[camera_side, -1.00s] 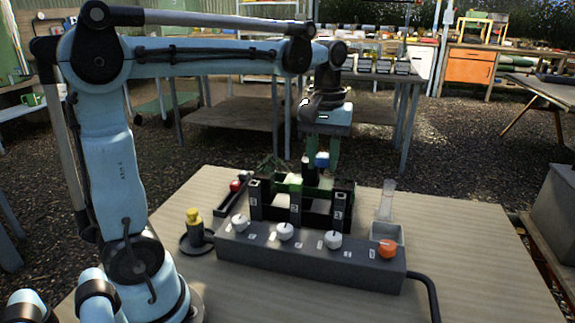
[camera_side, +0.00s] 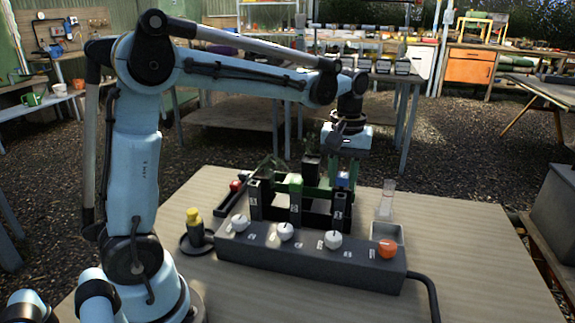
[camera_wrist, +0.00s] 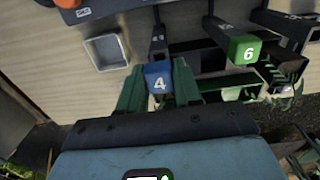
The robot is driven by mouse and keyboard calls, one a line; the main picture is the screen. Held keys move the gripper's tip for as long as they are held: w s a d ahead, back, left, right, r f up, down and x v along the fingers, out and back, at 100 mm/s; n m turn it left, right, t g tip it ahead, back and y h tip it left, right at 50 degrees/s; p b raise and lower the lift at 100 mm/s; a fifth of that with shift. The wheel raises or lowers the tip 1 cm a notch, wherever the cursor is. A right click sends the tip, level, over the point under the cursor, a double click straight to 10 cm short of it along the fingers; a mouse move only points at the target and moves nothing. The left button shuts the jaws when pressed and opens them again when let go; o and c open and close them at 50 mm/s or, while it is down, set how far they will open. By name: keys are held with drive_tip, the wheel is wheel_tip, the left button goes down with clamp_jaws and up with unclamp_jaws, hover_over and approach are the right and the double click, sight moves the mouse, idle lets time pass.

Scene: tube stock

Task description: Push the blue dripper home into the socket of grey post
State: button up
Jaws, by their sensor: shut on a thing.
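The blue dripper, marked 4 in the wrist view (camera_wrist: 158,76), is between the green fingers of my gripper (camera_wrist: 159,88), which is shut on it. In the side view the blue dripper (camera_side: 343,179) is small and partly covered by my gripper (camera_side: 343,170). It appears at the top of the right-hand dark post (camera_side: 341,210), which is probably the grey post. I cannot tell how deep it sits in the socket. A green dripper marked 6 (camera_wrist: 245,50) is on the middle post (camera_side: 295,210).
A left post (camera_side: 255,205) stands bare in the same dark rack. A dark box with white knobs and an orange knob (camera_side: 388,249) lies in front. A small grey tray (camera_wrist: 105,50) is at the right in the side view. A yellow-topped item (camera_side: 194,215) stands left.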

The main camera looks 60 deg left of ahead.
drive_tip(key=shift+f, duration=1.25)
drive_tip(key=shift+f, duration=0.25)
drive_tip(key=o, duration=1.1)
wheel_tip(320, 180, up, 12)
drive_tip(key=shift+r, duration=0.1)
